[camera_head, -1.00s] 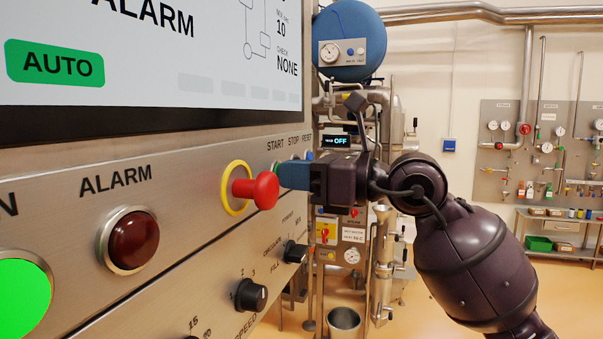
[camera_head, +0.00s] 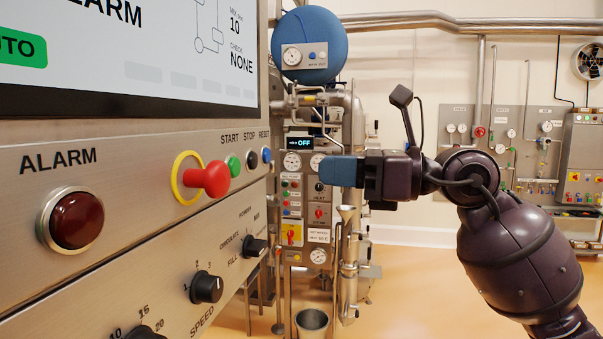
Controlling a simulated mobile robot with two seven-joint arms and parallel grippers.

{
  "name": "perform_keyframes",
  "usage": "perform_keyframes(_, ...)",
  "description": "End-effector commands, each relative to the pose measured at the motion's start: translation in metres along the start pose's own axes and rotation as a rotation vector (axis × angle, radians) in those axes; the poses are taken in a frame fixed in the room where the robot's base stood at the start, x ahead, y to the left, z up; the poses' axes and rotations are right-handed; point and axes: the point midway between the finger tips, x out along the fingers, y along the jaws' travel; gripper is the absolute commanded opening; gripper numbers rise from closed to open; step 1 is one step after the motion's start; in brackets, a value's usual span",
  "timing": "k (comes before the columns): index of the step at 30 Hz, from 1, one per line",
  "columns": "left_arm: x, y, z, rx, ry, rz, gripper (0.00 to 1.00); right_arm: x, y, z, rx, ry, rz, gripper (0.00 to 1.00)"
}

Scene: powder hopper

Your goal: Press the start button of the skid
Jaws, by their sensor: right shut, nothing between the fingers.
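The control panel in front of me has a green button (camera_head: 233,166) under the label START. A dark STOP button (camera_head: 252,159) and a blue RESET button (camera_head: 267,155) sit to its right. My right gripper (camera_head: 340,171) has blue fingertips and is shut with nothing in it. It points left toward the panel, apart from it and to the right of the button row. All three buttons are uncovered. My left gripper is out of view.
A red mushroom button (camera_head: 210,179) with a yellow ring sticks out left of START. A red alarm lamp (camera_head: 76,220) and black knobs (camera_head: 206,287) are on the panel. A steel unit (camera_head: 292,258) with a display reading OFF stands behind my gripper. Open floor lies at lower right.

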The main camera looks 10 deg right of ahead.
Motion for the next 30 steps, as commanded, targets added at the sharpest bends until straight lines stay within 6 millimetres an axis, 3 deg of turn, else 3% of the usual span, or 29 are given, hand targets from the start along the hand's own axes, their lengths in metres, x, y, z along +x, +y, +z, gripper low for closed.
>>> perform_keyframes(7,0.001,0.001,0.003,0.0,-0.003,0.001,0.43,-0.015,0.0,0.0,0.0,0.002,0.001,0.0)
perform_keyframes(26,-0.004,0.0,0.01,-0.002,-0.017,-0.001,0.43,-0.015,0.0,0.0,0.001,-0.001,0.001,0.0)
perform_keyframes(30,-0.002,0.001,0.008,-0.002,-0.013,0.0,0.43,-0.016,0.002,0.01,0.017,-0.062,0.011,0.0)
